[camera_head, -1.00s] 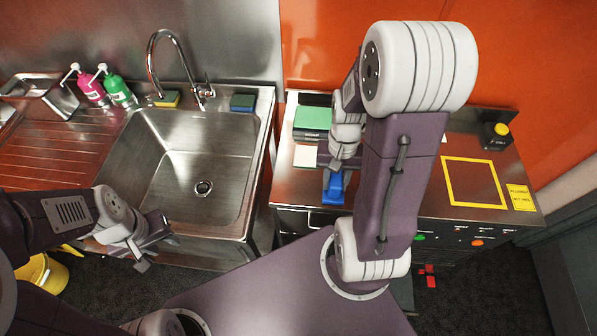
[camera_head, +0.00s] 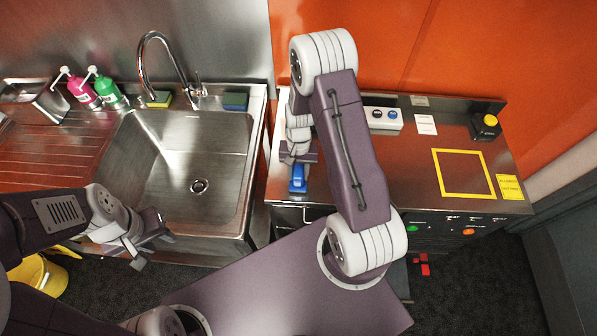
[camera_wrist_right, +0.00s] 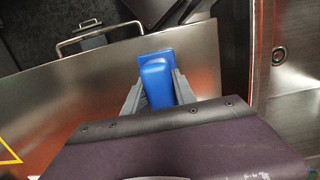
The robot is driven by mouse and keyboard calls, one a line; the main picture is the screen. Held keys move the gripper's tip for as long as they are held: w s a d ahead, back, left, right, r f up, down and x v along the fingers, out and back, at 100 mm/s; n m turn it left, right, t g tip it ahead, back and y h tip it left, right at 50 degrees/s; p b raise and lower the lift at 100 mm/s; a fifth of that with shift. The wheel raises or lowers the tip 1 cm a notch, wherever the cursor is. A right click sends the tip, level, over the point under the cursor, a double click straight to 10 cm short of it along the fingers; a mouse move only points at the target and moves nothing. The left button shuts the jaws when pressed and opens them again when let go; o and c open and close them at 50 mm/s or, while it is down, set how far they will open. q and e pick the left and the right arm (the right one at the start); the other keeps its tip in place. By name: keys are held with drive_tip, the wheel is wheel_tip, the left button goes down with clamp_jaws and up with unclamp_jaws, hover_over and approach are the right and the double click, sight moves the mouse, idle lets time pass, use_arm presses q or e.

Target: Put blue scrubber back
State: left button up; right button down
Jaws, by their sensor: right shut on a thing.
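The blue scrubber (camera_head: 297,178) is between the fingers of my right gripper (camera_head: 299,165), over the left front part of the steel counter (camera_head: 400,170). In the right wrist view the scrubber (camera_wrist_right: 156,78) sits between both grey fingers of the right gripper (camera_wrist_right: 158,92), which are shut on it. Whether it touches the counter cannot be told. My left gripper (camera_head: 152,248) is empty, with its fingers apart, in front of the sink's left front edge.
The steel sink (camera_head: 190,155) is left of the counter. A yellow-green sponge (camera_head: 160,99) and a blue-green sponge (camera_head: 235,101) lie on its back rim. Pink (camera_head: 83,93) and green (camera_head: 108,92) bottles stand left. A yellow square (camera_head: 463,173) marks clear counter.

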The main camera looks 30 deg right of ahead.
drive_tip(key=shift+s+a+f, duration=0.1)
drive_tip(key=shift+s, duration=0.05)
drive_tip(key=c, duration=1.1)
unclamp_jaws()
drive_tip(key=shift+o, duration=0.4)
